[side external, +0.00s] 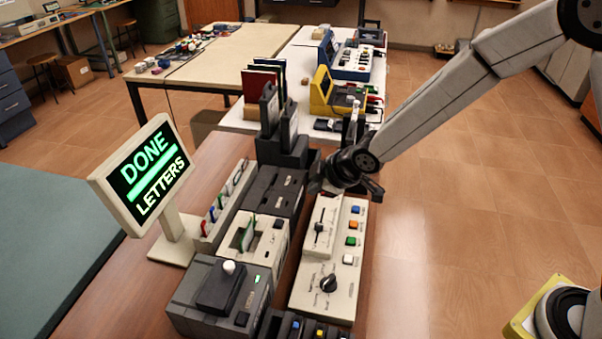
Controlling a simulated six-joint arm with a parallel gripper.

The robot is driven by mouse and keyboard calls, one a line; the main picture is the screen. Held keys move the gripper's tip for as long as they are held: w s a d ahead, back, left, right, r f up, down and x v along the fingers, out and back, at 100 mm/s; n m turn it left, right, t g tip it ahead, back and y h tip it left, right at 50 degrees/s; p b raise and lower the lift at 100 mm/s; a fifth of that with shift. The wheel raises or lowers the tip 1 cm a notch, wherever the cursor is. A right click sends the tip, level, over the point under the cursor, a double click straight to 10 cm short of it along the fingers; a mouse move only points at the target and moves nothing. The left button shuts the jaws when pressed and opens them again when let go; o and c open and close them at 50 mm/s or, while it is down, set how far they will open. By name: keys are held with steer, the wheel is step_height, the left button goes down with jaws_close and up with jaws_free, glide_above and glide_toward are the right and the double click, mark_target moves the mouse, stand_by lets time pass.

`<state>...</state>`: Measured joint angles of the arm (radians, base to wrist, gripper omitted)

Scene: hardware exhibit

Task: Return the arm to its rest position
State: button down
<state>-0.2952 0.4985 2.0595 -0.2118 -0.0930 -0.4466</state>
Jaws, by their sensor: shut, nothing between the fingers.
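My gripper (345,186) is at the end of my arm, which reaches in from the upper right. It is above the far end of the beige control panel (338,268), close to it. I cannot tell from this view whether it touches the panel. The fingers look small and dark, and they hold nothing that I can see. The panel carries a slider, a black rotary knob (328,283) and several coloured buttons.
A sign (145,175) reading "DONE LETTERS" stands at the left. Dark and beige devices (215,295) crowd the wooden table, one with a white-knobbed lever. Tall dark uprights (288,125) stand just left of my gripper. Right of the table is open floor (470,230).

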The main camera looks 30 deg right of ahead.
steer(key=s+d+r+m+g+h, duration=0.1)
steer(key=s+d+m, duration=0.4)
steer(key=s, duration=0.5)
steer(key=s+d+m+g+h, duration=0.1)
steer(key=s+d+m+g, duration=0.2)
steer(key=s+d+m, duration=0.3)
steer(key=s+d, duration=0.3)
steer(key=d, duration=0.1)
steer(key=shift+s+r+g+h, duration=0.3)
steer(key=shift+s+r+g, duration=0.05)
steer(key=shift+g, duration=0.05)
